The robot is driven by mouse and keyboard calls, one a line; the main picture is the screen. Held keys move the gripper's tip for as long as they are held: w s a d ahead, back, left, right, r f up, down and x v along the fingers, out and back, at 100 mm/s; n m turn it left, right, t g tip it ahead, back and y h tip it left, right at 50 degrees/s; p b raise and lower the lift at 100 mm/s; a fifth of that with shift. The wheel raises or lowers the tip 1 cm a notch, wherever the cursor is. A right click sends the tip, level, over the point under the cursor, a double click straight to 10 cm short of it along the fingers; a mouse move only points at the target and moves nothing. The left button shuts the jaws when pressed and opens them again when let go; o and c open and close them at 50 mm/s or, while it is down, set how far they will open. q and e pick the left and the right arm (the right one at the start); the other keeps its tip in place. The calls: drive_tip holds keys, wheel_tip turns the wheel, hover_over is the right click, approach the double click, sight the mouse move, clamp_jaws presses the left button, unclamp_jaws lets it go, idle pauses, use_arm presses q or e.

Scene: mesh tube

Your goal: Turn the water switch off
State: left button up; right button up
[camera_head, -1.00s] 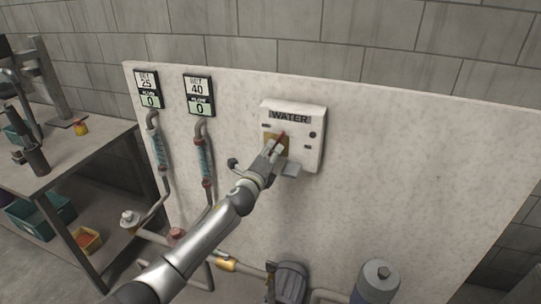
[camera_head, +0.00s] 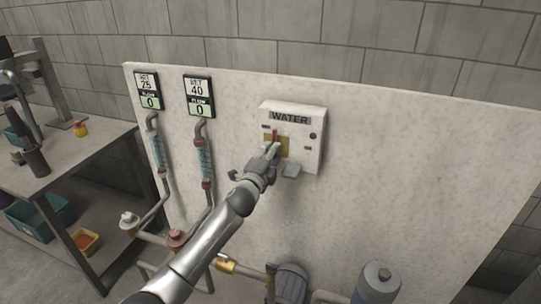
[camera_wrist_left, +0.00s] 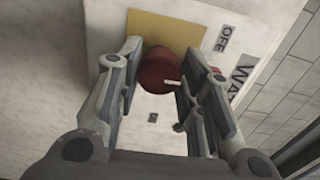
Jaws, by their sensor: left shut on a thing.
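The white water box (camera_head: 311,138) is mounted on the pale wall panel. Its red switch handle (camera_head: 276,134) stands about upright in front of a yellow plate. My left gripper (camera_head: 269,150) is shut on the handle. In the left wrist view, the rounded red end of the handle (camera_wrist_left: 160,72) lies between the two fingers of the gripper (camera_wrist_left: 157,84). An OFF label (camera_wrist_left: 224,40) shows beside the yellow plate (camera_wrist_left: 190,27), and part of the water label shows further right. My right gripper is not in view.
Two displays (camera_head: 147,92) (camera_head: 199,96) on the panel's left each read 0 on the lower line. Pipes (camera_head: 207,192) run below them. A grey cylinder (camera_head: 378,280) stands at the lower right. A workbench (camera_head: 70,160) is at the left. The panel right of the box is clear.

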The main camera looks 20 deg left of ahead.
use_arm(q)
drive_tip(key=shift+f, duration=0.1)
drive_tip(key=o, duration=1)
drive_tip(key=shift+s, duration=0.1)
drive_tip(key=s, duration=1.2)
drive_tip(key=shift+a, duration=0.25)
drive_tip(key=shift+w, duration=0.1)
